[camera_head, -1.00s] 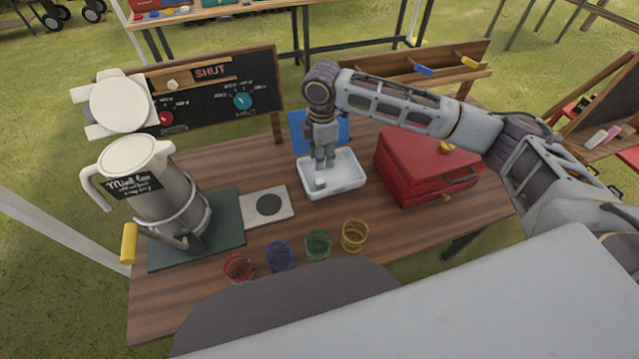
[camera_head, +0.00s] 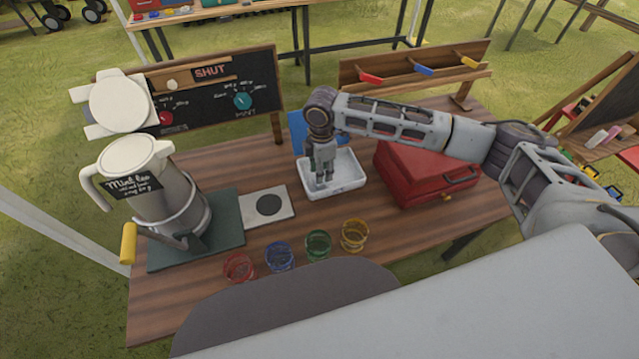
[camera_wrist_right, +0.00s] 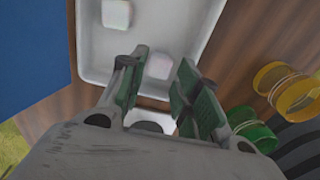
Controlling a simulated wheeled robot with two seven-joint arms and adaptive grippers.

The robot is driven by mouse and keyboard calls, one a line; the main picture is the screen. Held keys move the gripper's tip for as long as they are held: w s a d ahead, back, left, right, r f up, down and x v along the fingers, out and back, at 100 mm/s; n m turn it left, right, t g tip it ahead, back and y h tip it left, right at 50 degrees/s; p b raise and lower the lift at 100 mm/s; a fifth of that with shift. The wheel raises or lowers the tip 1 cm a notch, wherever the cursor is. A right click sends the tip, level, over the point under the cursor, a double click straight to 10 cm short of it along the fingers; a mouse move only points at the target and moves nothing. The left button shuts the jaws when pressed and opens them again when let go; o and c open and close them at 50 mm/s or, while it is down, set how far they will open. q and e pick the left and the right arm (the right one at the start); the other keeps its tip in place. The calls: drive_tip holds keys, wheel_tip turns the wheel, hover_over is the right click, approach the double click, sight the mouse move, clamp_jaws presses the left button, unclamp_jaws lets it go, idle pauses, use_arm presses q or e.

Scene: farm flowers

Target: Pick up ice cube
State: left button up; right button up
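The white tray (camera_head: 352,182) stands on the wooden table. In the right wrist view it holds two pale ice cubes, one ice cube (camera_wrist_right: 116,14) near the top and another ice cube (camera_wrist_right: 160,65) near the fingertips. My right gripper (camera_head: 321,184) points down into the left part of the tray. In the right wrist view its two green-padded fingers (camera_wrist_right: 158,80) are apart, with the nearer cube at the gap between their tips. I cannot tell whether they touch it. In the head view the fingers hide the cubes. My left gripper is not in view.
A red box (camera_head: 425,168) stands right of the tray. A white pad with a dark disc (camera_head: 268,205) and a labelled jug (camera_head: 150,185) are to the left. Red, blue, green and yellow cups (camera_head: 355,236) line the front. A blue panel (camera_head: 303,140) is behind the tray.

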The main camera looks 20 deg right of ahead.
drive_tip(key=shift+s+f, duration=0.1)
drive_tip(key=shift+f, duration=2.35)
drive_tip(key=c, duration=0.5)
